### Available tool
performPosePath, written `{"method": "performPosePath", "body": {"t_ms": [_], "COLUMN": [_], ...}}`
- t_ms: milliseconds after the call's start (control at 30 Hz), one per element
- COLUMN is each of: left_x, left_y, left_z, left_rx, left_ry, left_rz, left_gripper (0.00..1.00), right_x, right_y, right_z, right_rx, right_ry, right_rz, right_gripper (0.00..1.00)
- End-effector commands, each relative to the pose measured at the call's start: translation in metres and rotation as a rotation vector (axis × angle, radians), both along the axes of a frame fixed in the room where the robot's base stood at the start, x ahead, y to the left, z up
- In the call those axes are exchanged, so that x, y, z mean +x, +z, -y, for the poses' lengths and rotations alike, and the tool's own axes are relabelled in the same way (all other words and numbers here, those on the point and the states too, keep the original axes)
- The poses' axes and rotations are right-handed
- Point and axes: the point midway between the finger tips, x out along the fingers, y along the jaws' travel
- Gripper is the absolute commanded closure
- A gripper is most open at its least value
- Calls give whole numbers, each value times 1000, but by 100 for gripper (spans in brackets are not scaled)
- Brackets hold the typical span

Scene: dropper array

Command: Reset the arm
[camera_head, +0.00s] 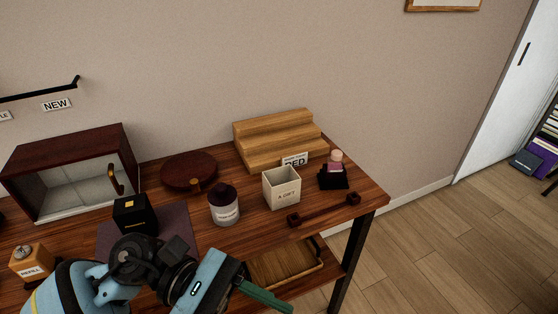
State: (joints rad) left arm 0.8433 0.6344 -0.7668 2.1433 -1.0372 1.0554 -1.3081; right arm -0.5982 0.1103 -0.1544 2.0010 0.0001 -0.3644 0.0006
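My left arm (135,265), light blue and black, comes in from the lower left and reaches over the front of the wooden table (350,196). My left gripper (275,302) is at the bottom edge of the picture, its green finger pointing right and down. It is in front of the table near a wooden tray on a lower level. Only part of its fingers shows, so I cannot tell whether it is open or shut. Nothing is visibly held in it. My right gripper is not in view.

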Motion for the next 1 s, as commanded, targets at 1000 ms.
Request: {"method": "performPosePath", "body": {"t_ms": [1000], "left_x": [3], "left_y": [-251], "left_z": [-151], "left_rx": [1165], "left_ry": [-592], "left_rz": [2576], "left_gripper": [57], "right_x": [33], "right_y": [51], "right_z": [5], "right_rx": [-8], "right_ry": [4], "right_rz": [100], "right_gripper": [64]}}
